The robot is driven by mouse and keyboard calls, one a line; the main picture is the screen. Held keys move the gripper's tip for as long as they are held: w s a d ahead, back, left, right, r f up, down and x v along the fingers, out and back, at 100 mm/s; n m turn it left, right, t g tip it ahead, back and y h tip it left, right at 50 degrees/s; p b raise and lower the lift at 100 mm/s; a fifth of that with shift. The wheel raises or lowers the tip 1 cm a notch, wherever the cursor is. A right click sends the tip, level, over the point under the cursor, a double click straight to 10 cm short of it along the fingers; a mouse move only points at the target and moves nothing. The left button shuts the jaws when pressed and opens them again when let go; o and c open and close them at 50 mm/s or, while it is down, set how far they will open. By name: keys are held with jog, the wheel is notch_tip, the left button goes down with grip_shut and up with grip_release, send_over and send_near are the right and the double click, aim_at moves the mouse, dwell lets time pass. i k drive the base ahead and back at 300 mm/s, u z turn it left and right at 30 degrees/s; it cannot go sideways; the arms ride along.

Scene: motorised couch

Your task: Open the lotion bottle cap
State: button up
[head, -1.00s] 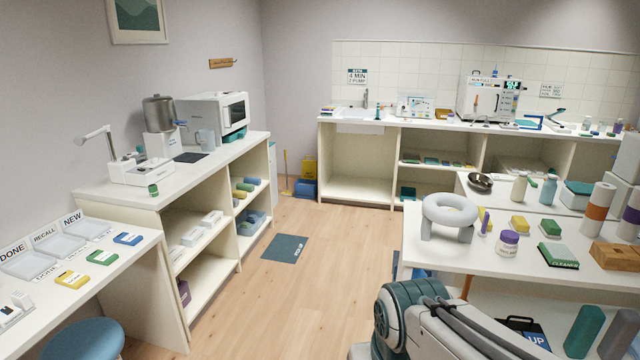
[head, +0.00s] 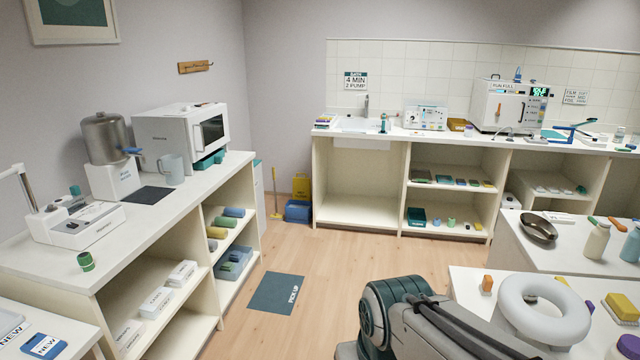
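A cream bottle (head: 597,242) with a narrow top stands on the right-hand counter in the head view. A pale blue bottle (head: 630,245) stands beside it, partly cut by the right edge. I cannot tell which, if either, is the lotion bottle; no label is readable, and both tops look closed. My arm shows at the bottom of the view, but my gripper is outside the picture.
Shelved counters line the left and back. A floor mat (head: 277,293) lies on the open wooden floor.

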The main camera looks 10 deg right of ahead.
aim_at(604, 223)
jog(key=i, duration=3.15)
jog(key=z, duration=1.55)
jog(key=i, duration=3.3)
jog(key=z, duration=2.25)
jog(key=i, duration=0.3)
